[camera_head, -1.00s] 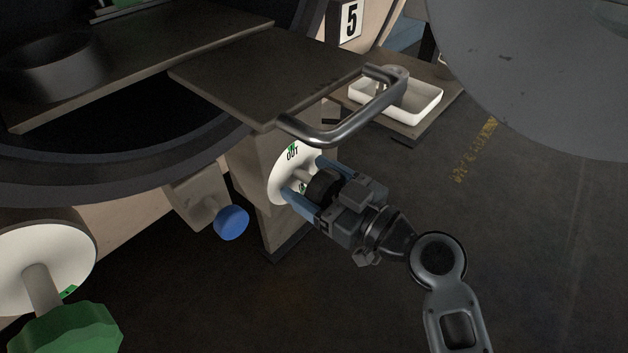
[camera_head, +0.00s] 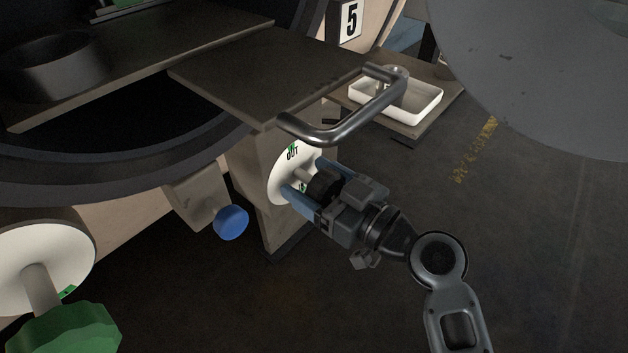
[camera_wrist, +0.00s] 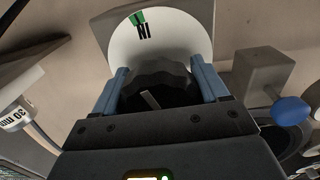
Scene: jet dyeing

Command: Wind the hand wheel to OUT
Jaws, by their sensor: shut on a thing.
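The hand wheel (camera_head: 325,186) is a dark ribbed knob in front of a round white dial (camera_head: 282,178). The dial has a green mark and the word OUT at its top in the head view, and a second green mark low down, partly hidden by my gripper. In the wrist view, the dial (camera_wrist: 185,40) shows IN upside down beside a green mark. The wheel (camera_wrist: 160,78) there carries a pale line. My gripper (camera_head: 304,176) is shut on the wheel, with one blue finger on each side of it.
A metal bar handle (camera_head: 345,125) juts out above my gripper from a flat shelf (camera_head: 265,80). A blue knob (camera_head: 231,222) is to the left, and a green knob (camera_head: 70,332) on another white dial is at lower left. A white tray (camera_head: 425,108) is behind. The floor at right is clear.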

